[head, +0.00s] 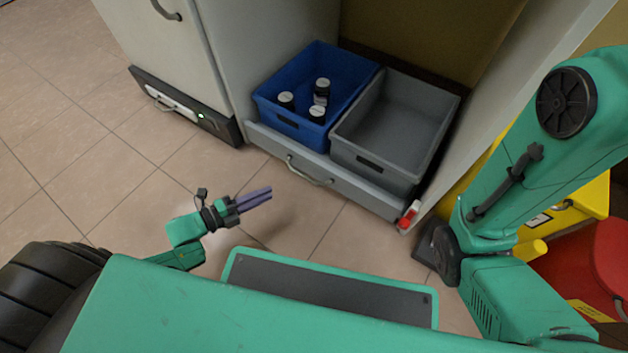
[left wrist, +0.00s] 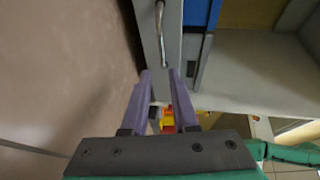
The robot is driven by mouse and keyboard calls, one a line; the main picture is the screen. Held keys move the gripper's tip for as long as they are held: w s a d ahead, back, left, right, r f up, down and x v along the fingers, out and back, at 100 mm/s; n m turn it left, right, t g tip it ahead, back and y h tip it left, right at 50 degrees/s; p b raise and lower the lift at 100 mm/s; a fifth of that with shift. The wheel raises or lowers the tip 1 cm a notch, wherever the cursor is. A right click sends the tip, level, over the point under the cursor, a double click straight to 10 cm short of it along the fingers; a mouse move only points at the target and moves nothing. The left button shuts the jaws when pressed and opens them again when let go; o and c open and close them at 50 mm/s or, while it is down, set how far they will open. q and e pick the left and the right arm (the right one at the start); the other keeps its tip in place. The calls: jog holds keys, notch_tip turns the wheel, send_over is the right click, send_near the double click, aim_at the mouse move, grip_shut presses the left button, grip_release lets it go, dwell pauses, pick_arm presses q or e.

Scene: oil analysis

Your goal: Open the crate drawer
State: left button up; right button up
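The crate drawer (head: 270,148) is a low grey drawer at the bottom of the cabinet, with a curved metal handle (head: 310,175) on its front. It looks closed and bears a blue crate (head: 262,108) and a grey crate (head: 372,168). My left gripper (head: 268,196) is in front of the drawer, to the left of and below the handle in the head view, apart from it. In the left wrist view the handle (left wrist: 160,32) lies just beyond the fingertips (left wrist: 161,74). The fingers are parted with nothing between them. My right gripper is out of view.
Several dark bottles with white caps (head: 287,100) stand in the blue crate. A red and white object (head: 408,217) is at the drawer's right corner. Yellow (head: 575,205) and red (head: 590,265) containers stand at the right. The tiled floor before the drawer is clear.

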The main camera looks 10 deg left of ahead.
aim_at(303, 176)
pick_arm(q)
jog(key=b+x, duration=0.7)
jog(key=x, duration=0.6)
jog(key=shift+f, duration=0.15)
jog(key=shift+w+d, duration=0.15)
jog(key=shift+w, duration=0.05)
grip_shut()
dwell(0.5)
